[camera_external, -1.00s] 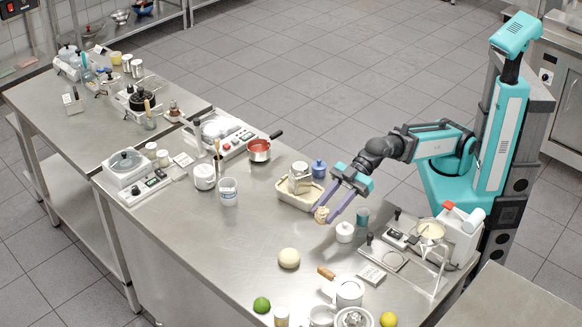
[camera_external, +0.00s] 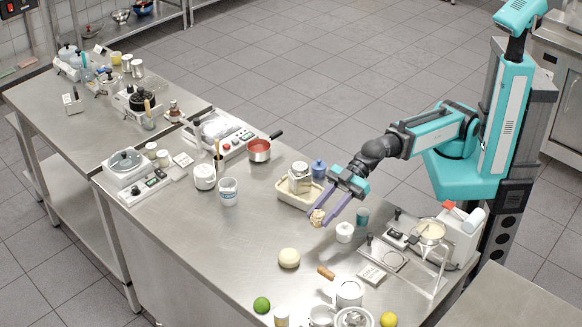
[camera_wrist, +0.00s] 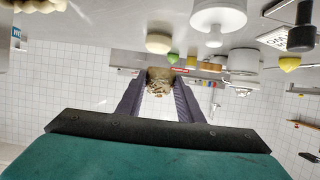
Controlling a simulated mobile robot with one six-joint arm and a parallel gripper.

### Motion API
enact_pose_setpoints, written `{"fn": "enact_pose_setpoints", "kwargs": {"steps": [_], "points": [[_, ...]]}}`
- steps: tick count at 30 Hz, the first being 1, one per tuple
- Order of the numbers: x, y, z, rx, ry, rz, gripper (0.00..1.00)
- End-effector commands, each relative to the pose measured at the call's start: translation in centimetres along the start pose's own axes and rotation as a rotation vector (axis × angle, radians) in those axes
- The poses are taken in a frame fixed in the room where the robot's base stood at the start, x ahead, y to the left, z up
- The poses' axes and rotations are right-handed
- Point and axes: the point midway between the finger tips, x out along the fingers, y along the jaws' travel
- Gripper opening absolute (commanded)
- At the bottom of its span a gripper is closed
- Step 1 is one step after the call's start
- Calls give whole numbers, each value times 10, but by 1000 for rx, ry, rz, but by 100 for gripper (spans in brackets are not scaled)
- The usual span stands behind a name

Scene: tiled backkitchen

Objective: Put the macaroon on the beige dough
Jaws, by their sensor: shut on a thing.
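The macaroon (camera_external: 317,217) is a small tan, rough-topped piece between the purple fingers of my gripper (camera_external: 325,213). My gripper is shut on it and holds it above the steel table. The wrist view also shows the macaroon (camera_wrist: 160,80) between the two fingertips. The beige dough (camera_external: 289,258) is a smooth round ball on the table, to the lower left of my gripper in the external view. In the wrist view the dough (camera_wrist: 159,43) appears beyond the macaroon, apart from it. Nothing lies on the dough.
A cream tray (camera_external: 297,199) holding a jar stands behind my gripper. A cork-coloured piece (camera_external: 326,272), a lime (camera_external: 261,305) and white pots stand near the dough. The table left of the dough is clear.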

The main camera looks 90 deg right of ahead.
Motion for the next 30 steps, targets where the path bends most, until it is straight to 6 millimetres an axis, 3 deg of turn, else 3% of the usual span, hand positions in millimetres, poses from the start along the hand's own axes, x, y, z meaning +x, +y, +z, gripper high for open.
{"fn": "enact_pose_setpoints", "kwargs": {"steps": [18, 30], "points": [[2, 1, -3, 0, -1, 2, 12], [44, 4, -14, 1, -1, 2, 12]]}}
